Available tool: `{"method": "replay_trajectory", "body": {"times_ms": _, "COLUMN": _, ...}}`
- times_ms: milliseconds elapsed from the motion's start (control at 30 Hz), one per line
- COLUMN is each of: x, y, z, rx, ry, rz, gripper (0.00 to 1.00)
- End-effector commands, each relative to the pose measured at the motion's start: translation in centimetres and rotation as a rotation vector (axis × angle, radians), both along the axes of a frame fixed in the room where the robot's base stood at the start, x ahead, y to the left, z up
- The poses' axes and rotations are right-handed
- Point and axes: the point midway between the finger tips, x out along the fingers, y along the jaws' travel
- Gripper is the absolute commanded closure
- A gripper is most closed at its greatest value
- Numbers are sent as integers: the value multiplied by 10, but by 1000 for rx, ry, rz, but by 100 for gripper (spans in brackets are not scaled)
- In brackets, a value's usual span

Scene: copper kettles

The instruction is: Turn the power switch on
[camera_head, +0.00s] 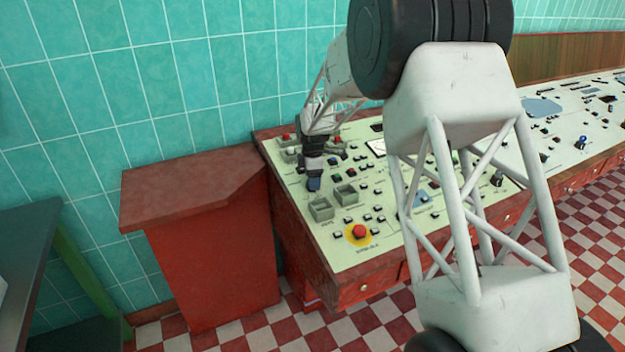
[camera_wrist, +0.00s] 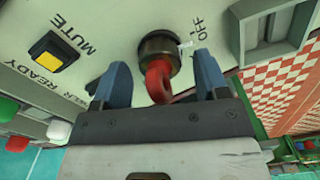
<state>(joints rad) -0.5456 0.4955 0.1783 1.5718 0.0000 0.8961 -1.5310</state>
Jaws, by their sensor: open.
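The power switch (camera_wrist: 158,78) shows in the wrist view as a red lever in a round brass-coloured collar on the pale panel. An "OFF" label is printed beside the collar. My gripper (camera_wrist: 160,66) is open, with one blue fingertip on each side of the lever. I cannot tell whether either finger touches it. In the head view my gripper (camera_head: 314,183) is low over the left part of the control console (camera_head: 290,219). The switch cannot be made out there.
A black-and-yellow button (camera_wrist: 53,51) near the "MUTE" label is left of the switch in the wrist view. Grey raised boxes (camera_head: 321,209) and a red emergency-style button (camera_head: 359,231) are near my gripper. A red side cabinet (camera_head: 205,260) stands left of the console.

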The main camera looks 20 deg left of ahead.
Motion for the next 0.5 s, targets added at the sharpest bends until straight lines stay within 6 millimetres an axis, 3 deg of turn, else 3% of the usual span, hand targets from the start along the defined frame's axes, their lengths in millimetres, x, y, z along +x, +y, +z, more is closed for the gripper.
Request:
{"method": "replay_trajectory", "body": {"times_ms": 433, "x": 0, "y": 0, "z": -7, "rx": 0, "ry": 0, "rz": 0, "gripper": 33}}
{"method": "replay_trajectory", "body": {"times_ms": 500, "x": 0, "y": 0, "z": -7, "rx": 0, "ry": 0, "rz": 0, "gripper": 43}}
